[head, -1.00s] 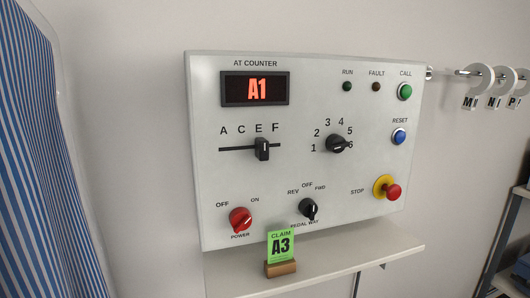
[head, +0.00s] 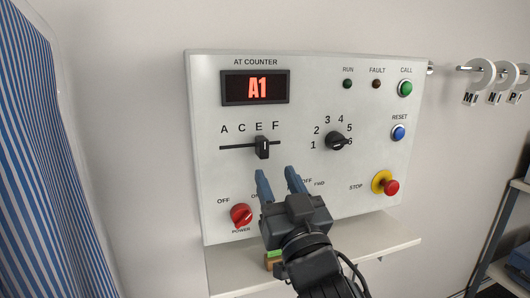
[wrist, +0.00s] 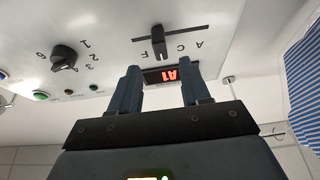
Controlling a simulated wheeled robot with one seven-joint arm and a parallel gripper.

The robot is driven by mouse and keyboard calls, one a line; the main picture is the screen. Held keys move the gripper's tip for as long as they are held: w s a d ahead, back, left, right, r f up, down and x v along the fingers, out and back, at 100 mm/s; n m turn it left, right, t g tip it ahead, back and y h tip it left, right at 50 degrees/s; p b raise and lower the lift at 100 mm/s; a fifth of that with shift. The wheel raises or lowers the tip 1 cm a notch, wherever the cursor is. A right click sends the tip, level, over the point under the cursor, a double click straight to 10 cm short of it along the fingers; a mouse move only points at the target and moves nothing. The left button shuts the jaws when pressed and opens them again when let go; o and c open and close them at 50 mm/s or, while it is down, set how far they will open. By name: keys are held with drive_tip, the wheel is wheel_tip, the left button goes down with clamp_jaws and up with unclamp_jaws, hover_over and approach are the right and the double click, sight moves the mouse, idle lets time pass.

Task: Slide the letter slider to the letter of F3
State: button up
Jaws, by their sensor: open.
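The letter slider (head: 262,148) is a black knob on a horizontal slot, standing below the letter E in the row A, C, E, F. It also shows in the wrist view (wrist: 158,42), where the panel appears upside down. My gripper (head: 278,176) is open and empty, its blue fingers pointing up at the panel just below the slider and apart from it. In the wrist view its fingertips (wrist: 160,74) flank the space in line with the slider. The red display (head: 257,88) reads A1. The green claim card (head: 275,253) is mostly hidden behind my gripper.
The number dial (head: 335,141) is right of the slider. The red power knob (head: 241,215), yellow-red stop button (head: 388,186) and blue reset button (head: 398,133) surround my gripper. A shelf (head: 385,240) juts out below the panel. My gripper hides most of the pedal knob.

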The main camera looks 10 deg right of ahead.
sight(265, 152)
drive_tip(key=shift+p+x, duration=0.8)
drive_tip(key=shift+x, duration=3.15)
drive_tip(key=shift+r, duration=0.15)
drive_tip(key=shift+c, duration=0.3)
clamp_jaws()
